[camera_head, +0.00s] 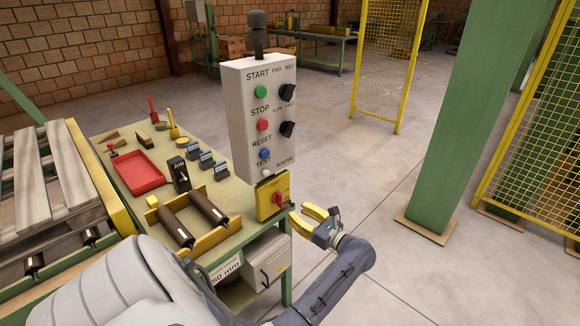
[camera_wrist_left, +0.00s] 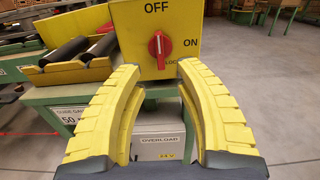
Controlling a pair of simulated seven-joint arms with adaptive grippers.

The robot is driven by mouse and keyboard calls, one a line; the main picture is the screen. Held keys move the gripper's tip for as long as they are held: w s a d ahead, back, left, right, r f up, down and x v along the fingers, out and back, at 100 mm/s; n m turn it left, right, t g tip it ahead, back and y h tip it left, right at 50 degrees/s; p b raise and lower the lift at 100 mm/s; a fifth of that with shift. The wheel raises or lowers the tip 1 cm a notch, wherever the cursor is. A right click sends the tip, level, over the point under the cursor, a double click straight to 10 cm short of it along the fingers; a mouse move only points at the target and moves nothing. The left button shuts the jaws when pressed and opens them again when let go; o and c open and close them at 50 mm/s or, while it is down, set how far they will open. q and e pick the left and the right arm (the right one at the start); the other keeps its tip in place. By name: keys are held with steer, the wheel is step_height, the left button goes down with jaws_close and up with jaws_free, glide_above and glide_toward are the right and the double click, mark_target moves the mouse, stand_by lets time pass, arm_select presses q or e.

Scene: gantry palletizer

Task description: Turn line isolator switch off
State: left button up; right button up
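The line isolator is a yellow box (camera_head: 264,204) with a red rotary knob (camera_head: 278,198), below the grey control panel. In the left wrist view, the red knob (camera_wrist_left: 159,48) faces me, with OFF above it and ON to its right. Its grip bar looks roughly upright, in line with OFF; I cannot tell which end points. My left gripper (camera_head: 298,211) is open and empty, just right of the box. Its yellow fingers (camera_wrist_left: 157,72) spread either side below the knob, apart from it. My right gripper is not in view.
The grey control panel (camera_head: 262,120) with buttons stands above the isolator. The green bench (camera_head: 130,187) holds a red tray (camera_head: 138,172) and rollers (camera_head: 208,207). A grey OVERLOAD box (camera_head: 268,258) hangs below. Open floor lies to the right, before a green column (camera_head: 480,110).

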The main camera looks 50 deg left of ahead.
arm_select(q)
steer(key=shift+w+d, duration=0.1)
steer(key=shift+d, duration=1.4)
